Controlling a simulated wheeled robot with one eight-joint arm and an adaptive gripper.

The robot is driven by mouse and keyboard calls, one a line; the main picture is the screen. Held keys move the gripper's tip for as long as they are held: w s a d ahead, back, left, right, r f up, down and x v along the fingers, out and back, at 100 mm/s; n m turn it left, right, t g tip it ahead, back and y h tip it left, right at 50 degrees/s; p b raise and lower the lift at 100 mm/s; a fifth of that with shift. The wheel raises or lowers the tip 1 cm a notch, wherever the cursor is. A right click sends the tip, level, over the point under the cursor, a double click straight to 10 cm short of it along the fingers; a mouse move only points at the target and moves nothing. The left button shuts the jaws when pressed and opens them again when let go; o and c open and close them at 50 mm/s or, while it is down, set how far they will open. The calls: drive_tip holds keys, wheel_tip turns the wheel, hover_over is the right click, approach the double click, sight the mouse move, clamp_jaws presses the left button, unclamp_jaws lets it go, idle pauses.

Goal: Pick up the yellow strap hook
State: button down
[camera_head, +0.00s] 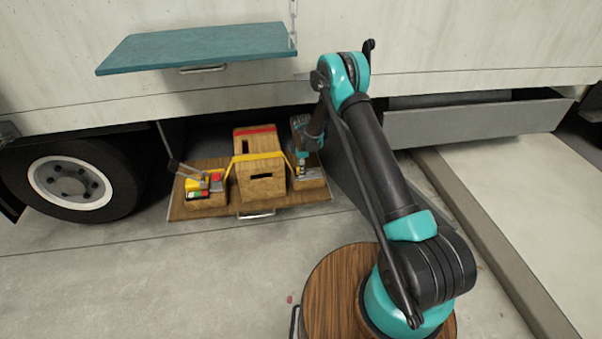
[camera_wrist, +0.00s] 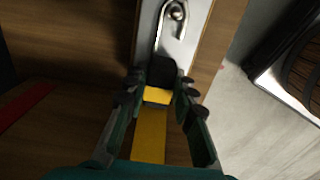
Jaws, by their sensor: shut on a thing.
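The yellow strap hook (camera_wrist: 161,70) shows in the wrist view as a dark block with a yellow band, a silver hook end reaching up to a round metal knob (camera_wrist: 176,12). I cannot tell whether the hook is still caught on the knob. My gripper (camera_wrist: 160,92) is shut on the dark and yellow part, one finger on each side. The yellow strap (camera_wrist: 150,135) runs down between the fingers. In the head view, the strap (camera_head: 258,157) crosses a wooden box (camera_head: 262,186), and my gripper (camera_head: 301,166) is at its right end, where the hook is too small to make out.
The box stands on a wooden pull-out tray (camera_head: 222,213) under the truck. An open crate with tools (camera_head: 205,190) is left of it. A teal flap (camera_head: 195,46) sticks out above. A wheel (camera_head: 72,183) is at left.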

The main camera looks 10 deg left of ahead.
drive_tip(key=shift+r, duration=0.1)
wheel_tip(320, 180, up, 20)
drive_tip(key=shift+d, duration=0.25)
idle(0.5)
drive_tip(key=shift+w+d, duration=0.1)
drive_tip(key=shift+d, duration=0.05)
drive_tip(key=shift+r, duration=2.2)
